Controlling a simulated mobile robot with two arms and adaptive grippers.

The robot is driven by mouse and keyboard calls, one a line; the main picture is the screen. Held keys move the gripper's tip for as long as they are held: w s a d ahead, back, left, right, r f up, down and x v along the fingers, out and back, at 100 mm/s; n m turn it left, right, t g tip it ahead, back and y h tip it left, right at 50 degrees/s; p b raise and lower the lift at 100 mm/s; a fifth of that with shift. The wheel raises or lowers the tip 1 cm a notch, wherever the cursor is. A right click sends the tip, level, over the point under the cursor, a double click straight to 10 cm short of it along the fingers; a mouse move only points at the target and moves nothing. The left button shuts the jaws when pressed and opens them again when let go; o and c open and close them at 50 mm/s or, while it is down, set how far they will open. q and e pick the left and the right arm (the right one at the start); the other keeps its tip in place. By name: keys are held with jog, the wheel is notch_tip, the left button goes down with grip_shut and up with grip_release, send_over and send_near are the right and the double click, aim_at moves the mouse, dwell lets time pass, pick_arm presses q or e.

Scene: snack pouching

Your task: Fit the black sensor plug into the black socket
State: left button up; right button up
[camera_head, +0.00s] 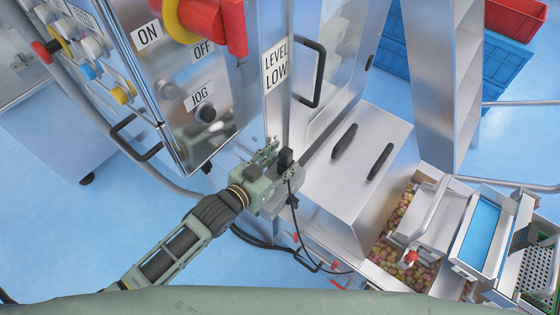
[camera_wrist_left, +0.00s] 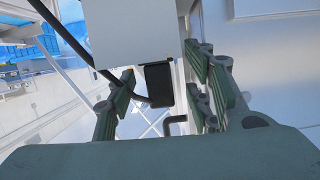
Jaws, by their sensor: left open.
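The black sensor plug (camera_head: 286,157) is a small block by the steel cabinet's edge, below the LEVEL LOW label (camera_head: 276,66). A thin black cable (camera_head: 295,212) hangs from it. In the left wrist view the black block (camera_wrist_left: 157,84) is between the fingers, with the cable running to the upper left. My left gripper (camera_head: 277,161) is open around it, with a visible gap on the left finger's side in the wrist view. I cannot make out the black socket separately, nor tell whether the plug is seated in it. My right gripper is not in view.
A control panel with an ON label (camera_head: 147,34) and knobs stands at the left. A steel box with black handles (camera_head: 343,140) and a bin of colourful snacks (camera_head: 395,225) lie to the right. Dark cables loop below the gripper. Blue floor (camera_head: 60,240) is free at lower left.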

pick_arm(q)
jog(key=v, duration=1.2)
dwell(0.5)
